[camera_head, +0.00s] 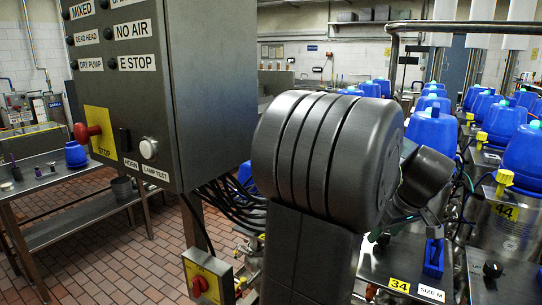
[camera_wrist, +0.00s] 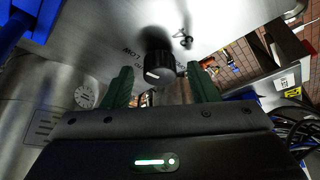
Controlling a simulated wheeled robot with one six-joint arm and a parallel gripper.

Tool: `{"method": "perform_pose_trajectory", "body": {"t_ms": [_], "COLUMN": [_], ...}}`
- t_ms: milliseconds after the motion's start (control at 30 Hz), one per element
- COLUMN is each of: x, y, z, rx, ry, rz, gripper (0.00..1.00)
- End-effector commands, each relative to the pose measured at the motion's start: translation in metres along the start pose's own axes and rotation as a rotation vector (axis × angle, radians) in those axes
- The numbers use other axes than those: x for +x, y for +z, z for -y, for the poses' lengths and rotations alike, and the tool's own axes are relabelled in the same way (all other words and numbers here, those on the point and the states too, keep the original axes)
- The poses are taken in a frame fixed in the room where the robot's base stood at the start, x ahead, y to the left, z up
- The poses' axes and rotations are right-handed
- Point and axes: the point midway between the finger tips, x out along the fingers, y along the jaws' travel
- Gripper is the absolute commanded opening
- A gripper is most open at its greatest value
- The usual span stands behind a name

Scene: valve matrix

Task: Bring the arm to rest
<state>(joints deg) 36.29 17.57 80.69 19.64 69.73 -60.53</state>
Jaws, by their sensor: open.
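My gripper (camera_wrist: 161,84) shows in the wrist view with its two green fingers spread apart and nothing between their tips that I can see held. A black round knob (camera_wrist: 160,66) with a white mark stands on a metal panel (camera_wrist: 110,35) just beyond the fingertips, in line with the gap. I cannot tell whether a finger touches it. In the head view my arm's large dark grey joint fills the middle, with a smaller link bent to its right. The gripper itself is hidden or not clear there.
A grey control box (camera_head: 215,85) with a red stop button (camera_head: 85,131) stands close left of my arm. Several blue-topped metal units (camera_head: 432,130) stand in rows at right. A yellow box with a red switch (camera_head: 200,284) is low in front.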

Motion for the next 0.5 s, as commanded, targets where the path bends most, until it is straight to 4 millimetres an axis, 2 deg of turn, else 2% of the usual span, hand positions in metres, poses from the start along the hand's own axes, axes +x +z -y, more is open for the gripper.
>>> {"method": "perform_pose_trajectory", "body": {"t_ms": [500], "x": [0.0003], "y": [-0.0009], "z": [0.003], "rx": [0.332], "ry": [0.138], "rz": [0.0], "gripper": [0.54]}}
